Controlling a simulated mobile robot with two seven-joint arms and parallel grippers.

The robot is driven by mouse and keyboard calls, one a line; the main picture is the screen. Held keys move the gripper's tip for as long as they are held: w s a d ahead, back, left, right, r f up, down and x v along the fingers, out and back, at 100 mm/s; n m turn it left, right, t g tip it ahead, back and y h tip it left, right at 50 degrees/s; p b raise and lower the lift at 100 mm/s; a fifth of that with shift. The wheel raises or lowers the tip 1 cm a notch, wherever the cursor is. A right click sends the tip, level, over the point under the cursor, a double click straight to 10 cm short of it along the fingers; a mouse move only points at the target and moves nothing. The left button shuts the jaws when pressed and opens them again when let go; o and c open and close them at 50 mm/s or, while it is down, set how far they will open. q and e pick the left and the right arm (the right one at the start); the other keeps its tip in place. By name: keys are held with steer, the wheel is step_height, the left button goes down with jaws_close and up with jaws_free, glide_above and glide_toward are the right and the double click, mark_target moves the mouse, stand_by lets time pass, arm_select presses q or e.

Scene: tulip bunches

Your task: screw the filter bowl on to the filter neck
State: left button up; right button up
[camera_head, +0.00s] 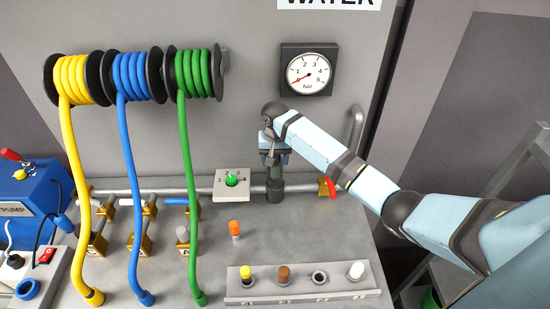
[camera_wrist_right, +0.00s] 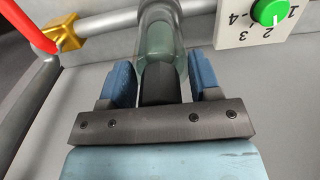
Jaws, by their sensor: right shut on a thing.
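The filter bowl (camera_wrist_right: 160,42) is a greenish see-through cylinder between the two blue fingers of my right gripper (camera_wrist_right: 163,82) in the wrist view. In the head view my right gripper (camera_head: 273,157) is shut on it from above, and the bowl (camera_head: 276,172) shows only partly below the fingers. The filter neck (camera_head: 275,192) appears as a dark grey cylinder in the pipe line, right under the bowl. The two line up closely; I cannot tell whether the thread is engaged. My left gripper is not in view.
A valve dial (camera_head: 231,181) with a green knob stands left of the neck, and a red valve handle (camera_head: 331,188) stands right. Yellow, blue and green hoses hang at the left. A grey rack (camera_head: 330,290) with plugs and an orange plug (camera_head: 234,228) stand in front.

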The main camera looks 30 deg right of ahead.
steer(key=m, duration=0.4)
steer(key=shift+m, duration=0.6)
steer(key=m, duration=0.5)
steer(key=o, duration=1)
steer(key=shift+o, duration=0.2)
